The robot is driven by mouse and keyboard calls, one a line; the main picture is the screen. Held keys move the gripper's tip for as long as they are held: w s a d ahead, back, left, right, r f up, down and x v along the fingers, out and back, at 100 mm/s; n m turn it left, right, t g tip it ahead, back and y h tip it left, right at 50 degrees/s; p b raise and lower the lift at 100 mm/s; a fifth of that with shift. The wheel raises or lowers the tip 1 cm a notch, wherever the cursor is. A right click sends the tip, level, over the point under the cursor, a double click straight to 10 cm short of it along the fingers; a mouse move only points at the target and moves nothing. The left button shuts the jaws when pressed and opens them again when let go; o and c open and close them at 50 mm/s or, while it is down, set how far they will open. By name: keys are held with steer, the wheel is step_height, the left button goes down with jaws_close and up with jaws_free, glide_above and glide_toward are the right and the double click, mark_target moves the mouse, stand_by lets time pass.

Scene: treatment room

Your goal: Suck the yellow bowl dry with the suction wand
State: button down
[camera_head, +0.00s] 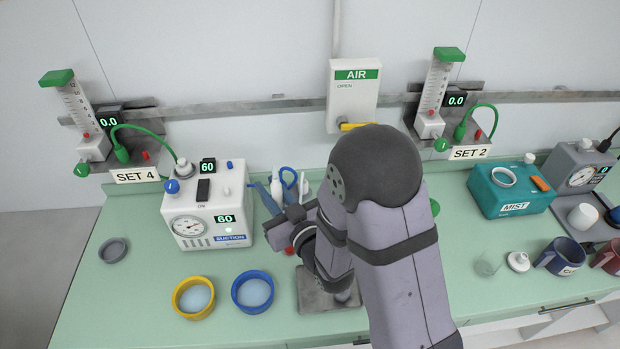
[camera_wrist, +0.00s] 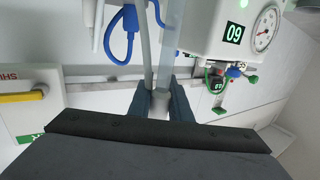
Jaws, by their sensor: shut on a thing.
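The yellow bowl (camera_head: 192,315) stands on the green counter at the front left, with pale bluish liquid in it. In the wrist view my gripper (camera_wrist: 162,98) is shut on a pale tubular thing, which looks like the suction wand (camera_wrist: 170,45). In the head view my gripper (camera_head: 272,204) is beside the suction unit, behind and to the right of the yellow bowl and apart from it. My arm hides much of the wand there. The white suction unit (camera_head: 205,205) reads 60, with a switch marked ON.
A blue bowl (camera_head: 254,308) with similar liquid stands just right of the yellow one. A grey round dish (camera_head: 113,251) lies at the left. A teal MIST box (camera_head: 510,190) and mugs (camera_head: 560,257) stand at the right.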

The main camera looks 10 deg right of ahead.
steer(key=s+a+r+n+g+y, duration=0.15)
steer(key=s+a, duration=0.25)
steer(key=a, duration=0.4)
steer(key=s+a+r+n+g+y+p, duration=0.1)
steer(key=s+a+n+g+y, duration=0.2)
steer(key=s+a, duration=0.35)
steer(key=s+a+r+n+g+y, duration=0.2)
steer(key=s+a, duration=0.1)
steer(key=a, duration=0.7)
step_height(320, 180, down, 6)
steer(key=w+a+m+h, duration=0.1)
steer(key=w+h, duration=0.1)
steer(key=shift+w+f, duration=0.15)
steer(key=shift+f, duration=0.3)
step_height(320, 180, down, 9)
steer(key=b, duration=0.7)
steer(key=shift+f+b, duration=0.15)
steer(key=shift+b, duration=0.2)
stand_by(1.6)
